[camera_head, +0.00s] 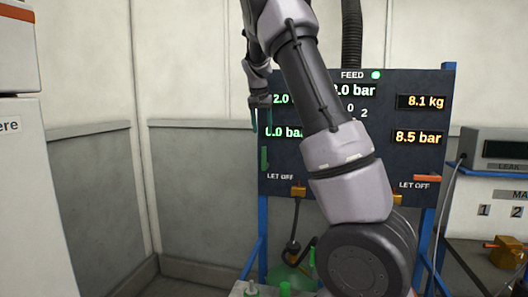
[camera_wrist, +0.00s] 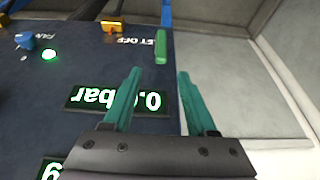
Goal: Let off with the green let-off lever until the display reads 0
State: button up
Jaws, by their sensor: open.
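The green let-off lever (camera_head: 265,159) hangs upright at the left edge of the dark panel, above the left LET OFF label. It also shows in the wrist view (camera_wrist: 161,47), ahead of my fingertips. The green display just above it (camera_head: 283,132) is partly covered by my arm; the wrist view shows it upside down (camera_wrist: 118,98), and it seems to read 0.0 bar, with a finger over part of it. My gripper (camera_head: 261,121) is open and empty, above the lever and apart from it; its two teal fingers also show in the wrist view (camera_wrist: 160,73).
An upper green display (camera_head: 281,99) shows 2.0, its unit hidden. Orange displays at right read 8.1 kg (camera_head: 422,102) and 8.5 bar (camera_head: 417,137), above an orange lever (camera_head: 426,178). A brass fitting (camera_head: 298,191) juts below the panel's left side. Room left of the panel is free.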

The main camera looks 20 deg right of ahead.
aim_at(264, 150)
jog(key=x, duration=1.1)
jog(key=shift+w, duration=0.2)
jog(key=shift+c, duration=0.3)
grip_shut()
jog(key=shift+r, duration=0.1)
dwell(0.7)
